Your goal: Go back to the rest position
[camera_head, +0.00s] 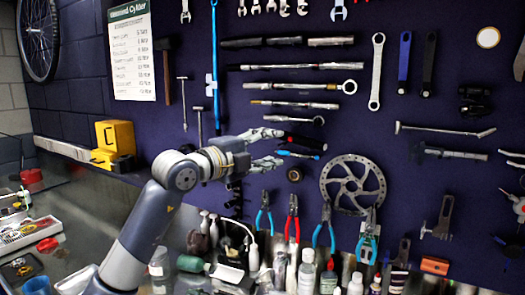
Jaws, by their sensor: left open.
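My left arm (143,235) comes in from the lower left and reaches up and to the right over the bench. My left gripper (278,148) is in front of the dark tool wall, pointing right, with its two fingers spread apart. A dark tool with a blue part (305,143) shows just right of the fingertips. I cannot tell how far the tool is from them. Nothing is seen held between the fingers. My right gripper does not show.
The pegboard wall (300,108) is hung with wrenches, pliers (292,217) and a brake disc (353,185). Several bottles (306,270) crowd the bench below. A yellow box (115,137) stands at the back left. Trays (30,230) lie at the left.

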